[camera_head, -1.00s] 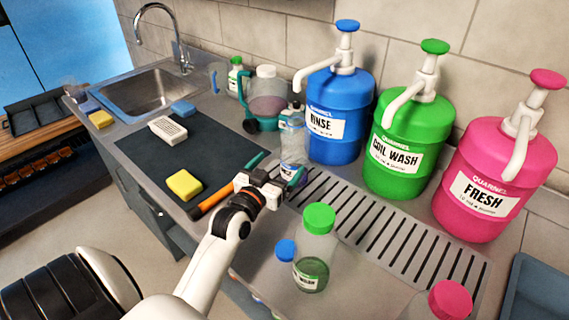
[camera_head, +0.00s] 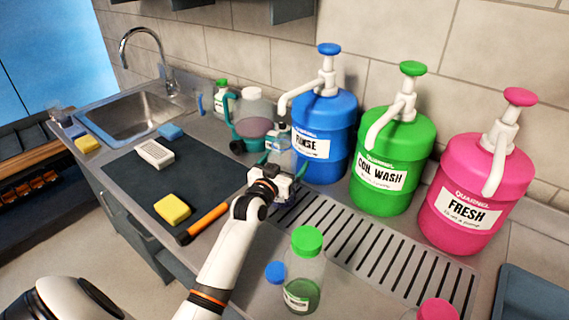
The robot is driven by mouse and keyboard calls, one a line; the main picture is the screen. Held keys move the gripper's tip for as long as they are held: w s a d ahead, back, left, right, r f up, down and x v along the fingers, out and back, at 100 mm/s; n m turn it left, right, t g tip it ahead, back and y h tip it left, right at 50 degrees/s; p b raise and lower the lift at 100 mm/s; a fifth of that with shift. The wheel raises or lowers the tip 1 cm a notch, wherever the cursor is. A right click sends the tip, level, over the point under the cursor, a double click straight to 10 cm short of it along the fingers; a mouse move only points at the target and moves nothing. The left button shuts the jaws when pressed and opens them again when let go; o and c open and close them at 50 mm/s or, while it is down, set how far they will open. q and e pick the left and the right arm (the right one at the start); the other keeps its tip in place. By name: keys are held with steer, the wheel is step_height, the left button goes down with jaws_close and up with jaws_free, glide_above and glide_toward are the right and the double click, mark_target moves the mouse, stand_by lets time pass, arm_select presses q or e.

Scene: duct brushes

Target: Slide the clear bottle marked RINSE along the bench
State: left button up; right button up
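A clear bottle (camera_head: 279,150) stands upright at the back of the bench, in front of the blue pump drum. Its lower part and label are mostly hidden behind my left gripper, so I cannot read the marking. My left gripper (camera_head: 281,163) reaches in from the lower left. Its teal fingers are spread to either side of the bottle's lower part. I cannot tell whether they touch or squeeze it. My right gripper is not in view.
A green-capped bottle (camera_head: 303,268) and a loose blue cap (camera_head: 275,272) stand nearer on the bench. Blue (camera_head: 325,165), green (camera_head: 395,138) and pink (camera_head: 481,178) pump drums line the wall. A slotted drainboard (camera_head: 375,250) lies before them. A jug stands behind left.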

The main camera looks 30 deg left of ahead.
arm_select(q)
steer(key=c, duration=1.2)
steer(key=shift+o, duration=0.2)
steer(key=shift+s+a+p, duration=0.15)
steer(key=shift+s+p, duration=0.45)
steer(key=shift+s, duration=0.8)
steer(key=shift+s+a+p, duration=0.1)
steer(key=shift+s+p, duration=0.45)
steer(key=shift+s, duration=0.95)
steer(key=shift+s+a+p, duration=0.2)
steer(key=shift+s+p, duration=0.7)
steer(key=shift+s, duration=1.85)
